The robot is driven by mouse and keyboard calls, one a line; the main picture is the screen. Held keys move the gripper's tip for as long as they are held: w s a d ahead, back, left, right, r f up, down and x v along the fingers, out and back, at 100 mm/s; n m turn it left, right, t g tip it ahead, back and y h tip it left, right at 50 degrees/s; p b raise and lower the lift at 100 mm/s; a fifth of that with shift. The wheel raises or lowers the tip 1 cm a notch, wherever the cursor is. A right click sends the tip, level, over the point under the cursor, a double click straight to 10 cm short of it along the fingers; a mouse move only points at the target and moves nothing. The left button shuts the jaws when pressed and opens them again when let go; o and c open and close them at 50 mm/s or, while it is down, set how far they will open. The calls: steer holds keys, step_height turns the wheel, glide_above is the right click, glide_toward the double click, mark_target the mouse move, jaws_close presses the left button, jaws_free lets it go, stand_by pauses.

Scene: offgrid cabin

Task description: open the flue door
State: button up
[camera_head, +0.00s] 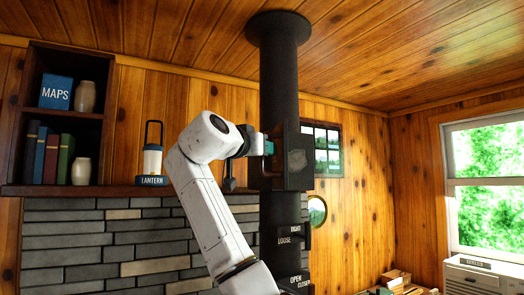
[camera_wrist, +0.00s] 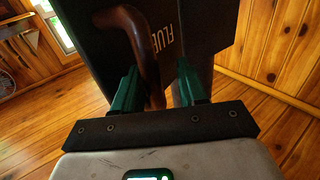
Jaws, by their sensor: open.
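The flue door (camera_head: 299,160) is a dark panel on the black stovepipe (camera_head: 278,90). In the wrist view the door (camera_wrist: 195,25) fills the top middle and carries the letters "FLUE". A brown curved handle (camera_wrist: 148,55) stands out from it. My gripper (camera_wrist: 158,85) is open, with its green fingers on either side of the handle's lower part. I cannot tell whether either finger touches it. In the head view my gripper (camera_head: 269,148) is at the left side of the door, and its fingers are partly hidden. How far the door stands open is unclear.
A shelf with books (camera_head: 52,155) and a lantern (camera_head: 152,160) are at left, above a stone wall (camera_head: 100,245). A window (camera_head: 485,180) is at right. The wrist view shows wooden floor.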

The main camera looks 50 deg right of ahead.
steer(key=s+a+b, duration=0.1)
steer(key=a+b, duration=0.2)
steer(key=a, duration=0.7)
steer(key=shift+s+a, duration=0.3)
steer(key=shift+a, duration=0.05)
